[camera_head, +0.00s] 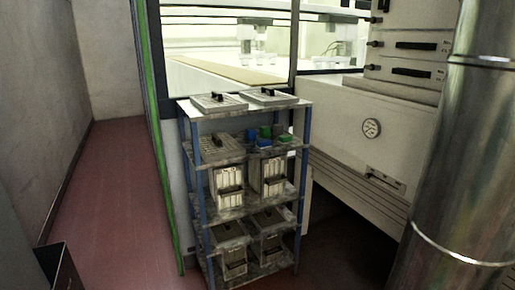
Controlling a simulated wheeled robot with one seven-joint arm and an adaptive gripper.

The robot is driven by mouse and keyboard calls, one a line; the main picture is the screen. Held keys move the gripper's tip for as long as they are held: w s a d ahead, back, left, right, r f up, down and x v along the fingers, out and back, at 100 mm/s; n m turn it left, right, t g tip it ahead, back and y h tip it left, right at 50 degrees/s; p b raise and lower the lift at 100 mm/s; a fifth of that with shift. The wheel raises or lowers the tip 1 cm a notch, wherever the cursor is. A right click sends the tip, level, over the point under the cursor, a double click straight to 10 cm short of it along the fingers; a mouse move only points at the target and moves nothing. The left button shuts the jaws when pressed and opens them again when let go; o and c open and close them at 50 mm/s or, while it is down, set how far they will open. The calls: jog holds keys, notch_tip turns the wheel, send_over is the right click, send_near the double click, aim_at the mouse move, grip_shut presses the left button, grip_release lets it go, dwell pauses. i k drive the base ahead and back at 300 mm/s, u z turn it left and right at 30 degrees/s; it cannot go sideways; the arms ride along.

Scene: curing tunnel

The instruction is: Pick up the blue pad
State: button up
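Small blue and green blocks or pads sit together on the upper part of a shelf rack (201,205), just below its top board. The pieces are small in this view, and I cannot tell which one is the blue pad. My gripper is not in view.
Grey lidded boxes (231,180) fill the rack's shelves, and two flat lids with black handles (219,102) lie on top. A white machine with a gauge (371,128) stands to the right. A large metal cylinder (465,150) blocks the right side. Red floor (120,200) is clear at left.

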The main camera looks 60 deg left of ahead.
aim_at(265, 143)
jog(key=k, duration=0.2)
jog(key=u, duration=3.1)
jog(key=k, duration=0.9)
jog(key=z, duration=1)
jog(key=i, duration=1)
jog(key=u, duration=0.8)
jog(key=i, duration=1)
jog(key=u, duration=0.15)
